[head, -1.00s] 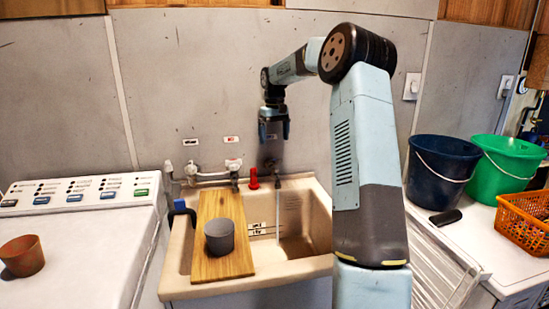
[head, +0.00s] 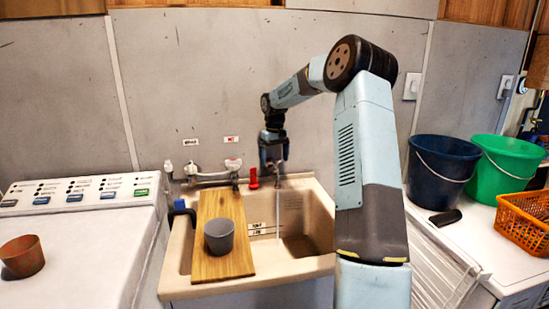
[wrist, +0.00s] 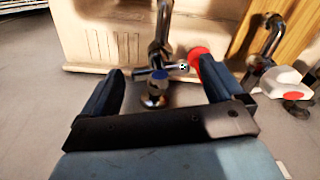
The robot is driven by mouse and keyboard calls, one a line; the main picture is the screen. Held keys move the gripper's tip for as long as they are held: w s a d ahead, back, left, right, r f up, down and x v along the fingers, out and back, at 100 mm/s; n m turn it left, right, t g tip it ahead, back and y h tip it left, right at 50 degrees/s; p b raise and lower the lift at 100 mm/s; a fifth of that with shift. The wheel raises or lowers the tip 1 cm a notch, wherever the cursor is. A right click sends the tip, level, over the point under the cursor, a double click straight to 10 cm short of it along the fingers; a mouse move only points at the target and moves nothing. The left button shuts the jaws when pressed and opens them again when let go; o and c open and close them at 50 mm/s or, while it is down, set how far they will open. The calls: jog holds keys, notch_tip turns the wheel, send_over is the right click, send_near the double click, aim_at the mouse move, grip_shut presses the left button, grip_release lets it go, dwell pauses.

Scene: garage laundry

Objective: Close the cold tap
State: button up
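A metal tap with a blue-marked cap (wrist: 158,76) and a crossbar handle shows in the wrist view between my gripper's fingers (wrist: 161,72). Its spout (wrist: 160,35) reaches toward the sink. My gripper is open, one finger on each side of the tap, and I cannot see contact. In the head view my gripper (head: 273,166) points down at the wall behind the sink (head: 312,262), largely hiding the tap. A thin pale vertical line (head: 278,215), like running water, shows below it.
A red knob (head: 253,179) stands just left of the tap, also in the wrist view (wrist: 197,59). A white-handled tap (head: 233,164) is further left. A wooden board (head: 212,264) with a grey cup (head: 219,237) spans the sink's left side. Buckets stand at right.

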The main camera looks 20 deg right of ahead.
aim_at(274, 160)
jog(key=c, duration=1)
jog(key=shift+o, duration=0.2)
jog(key=shift+m, duration=1.8)
jog(key=o, duration=1)
jog(key=shift+o, duration=0.2)
jog(key=shift+r, duration=0.15)
notch_tip(274, 160, up, 13)
jog(key=shift+r, duration=0.2)
